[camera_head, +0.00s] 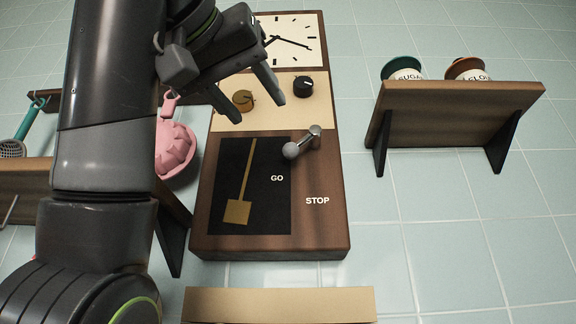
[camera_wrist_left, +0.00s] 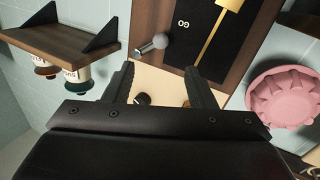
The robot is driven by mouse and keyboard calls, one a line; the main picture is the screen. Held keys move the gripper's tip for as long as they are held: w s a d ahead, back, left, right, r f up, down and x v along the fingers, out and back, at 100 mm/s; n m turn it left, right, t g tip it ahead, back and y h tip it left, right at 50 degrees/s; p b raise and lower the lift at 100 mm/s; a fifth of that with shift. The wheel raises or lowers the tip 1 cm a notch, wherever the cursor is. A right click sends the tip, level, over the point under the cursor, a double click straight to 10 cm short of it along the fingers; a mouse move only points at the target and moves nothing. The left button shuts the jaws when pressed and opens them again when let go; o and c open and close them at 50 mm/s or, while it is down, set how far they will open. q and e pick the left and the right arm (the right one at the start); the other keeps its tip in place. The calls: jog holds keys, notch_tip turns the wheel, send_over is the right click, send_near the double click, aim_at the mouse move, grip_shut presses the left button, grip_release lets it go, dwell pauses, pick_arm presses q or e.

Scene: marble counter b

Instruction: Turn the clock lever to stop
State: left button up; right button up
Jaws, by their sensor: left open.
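The wooden wall clock (camera_head: 340,215) has a white dial at the top, a dark pendulum window and the words GO and STOP below its lever. The short grey lever (camera_head: 293,150) has a round knob that points down-left, toward the GO side. It also shows in the left wrist view (camera_wrist_left: 158,42). My left gripper (camera_head: 256,104) is open and empty, in front of the cream panel, above and left of the lever. In the left wrist view its fingers (camera_wrist_left: 160,82) are apart, with the lever beyond them. My right gripper is not in view.
A gold knob (camera_head: 243,99) and a black knob (camera_head: 303,87) are on the panel. A pink mould (camera_head: 176,150) hangs left of the clock. A wooden shelf (camera_head: 450,101) with jars is at the right. Bare tiles separate the clock from that shelf.

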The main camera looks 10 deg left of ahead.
aim_at(288, 147)
pick_arm(q)
jog(key=w+p, duration=0.2)
jog(key=w, duration=0.1)
jog(key=w+d+p, duration=0.1)
jog(key=w+p, duration=0.1)
jog(key=p, duration=0.1)
jog(key=w+p, duration=0.3)
jog(key=shift+w+d+r, duration=0.2)
jog(key=shift+w+d, duration=0.1)
jog(key=shift+d, duration=0.05)
jog(key=shift+w+p, duration=0.3)
jog(key=shift+p, duration=0.15)
jog(key=shift+w+d+f+p, duration=0.1)
jog(key=shift+w+d+p, duration=0.1)
jog(key=shift+w+p, duration=0.45)
jog(key=shift+w+f, duration=0.15)
jog(key=shift+w, duration=0.45)
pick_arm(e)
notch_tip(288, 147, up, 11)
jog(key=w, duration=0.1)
pick_arm(q)
jog(key=shift+s, duration=0.1)
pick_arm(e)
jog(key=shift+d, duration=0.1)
pick_arm(q)
jog(key=shift+c, duration=0.9)
jog(key=c, duration=0.8)
